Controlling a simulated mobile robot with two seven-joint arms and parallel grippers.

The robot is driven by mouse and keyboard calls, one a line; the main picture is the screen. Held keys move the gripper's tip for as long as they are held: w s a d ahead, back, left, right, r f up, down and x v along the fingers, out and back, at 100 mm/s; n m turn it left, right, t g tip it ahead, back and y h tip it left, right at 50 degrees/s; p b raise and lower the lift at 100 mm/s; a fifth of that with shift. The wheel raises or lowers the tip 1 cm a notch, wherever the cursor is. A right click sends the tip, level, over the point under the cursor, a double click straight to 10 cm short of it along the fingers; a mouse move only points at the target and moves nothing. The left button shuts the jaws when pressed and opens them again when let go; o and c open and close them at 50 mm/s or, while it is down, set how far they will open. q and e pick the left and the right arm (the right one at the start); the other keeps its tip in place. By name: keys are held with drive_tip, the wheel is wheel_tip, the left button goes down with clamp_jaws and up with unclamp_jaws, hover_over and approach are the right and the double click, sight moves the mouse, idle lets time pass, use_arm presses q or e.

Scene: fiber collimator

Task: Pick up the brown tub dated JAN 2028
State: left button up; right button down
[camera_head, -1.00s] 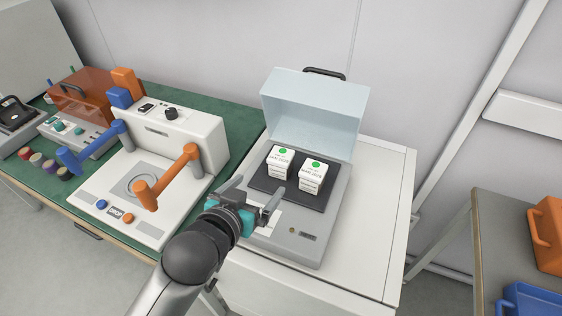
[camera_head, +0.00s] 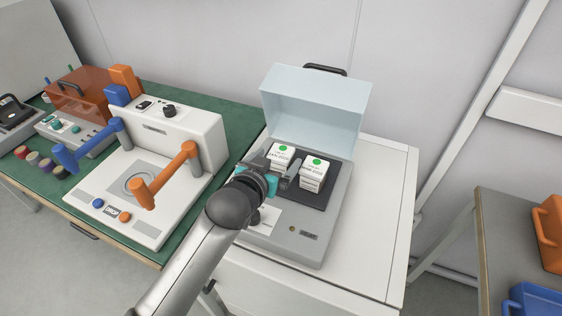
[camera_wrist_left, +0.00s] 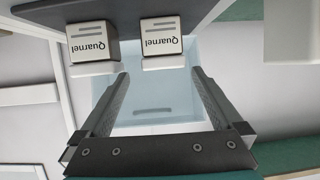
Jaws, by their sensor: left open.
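Two small white box-shaped tubs with printed labels and green dots stand side by side on the dark pad of an open-lidded grey device. The left tub (camera_head: 281,155) has a date too small to read surely, and its lower part is hidden by my gripper. The right tub (camera_head: 313,172) stands clear. No brown shows on either. My left gripper (camera_head: 281,168) is open, just in front of the left tub. In the left wrist view, the fingers (camera_wrist_left: 160,76) point at one tub (camera_wrist_left: 161,40), with the other (camera_wrist_left: 92,45) beside the left finger.
The grey device's pale blue lid (camera_head: 315,108) stands open behind the tubs. A white machine (camera_head: 185,135) with blue and orange handles is on the green bench to the left. An orange bin (camera_head: 549,235) and a blue bin (camera_head: 532,302) are at the right.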

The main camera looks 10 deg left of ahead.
sight(280, 153)
use_arm(q)
drive_tip(key=shift+a+b+x, duration=0.15)
drive_tip(key=shift+b+x, duration=0.2)
drive_tip(key=shift+x, duration=0.9)
drive_tip(key=shift+a+b+x, duration=0.15)
drive_tip(key=shift+b+x, duration=0.2)
drive_tip(key=shift+x, duration=0.9)
drive_tip(key=shift+f, duration=0.1)
drive_tip(key=shift+c, duration=0.4)
drive_tip(key=c, duration=1.5)
drive_tip(key=shift+o, duration=0.2)
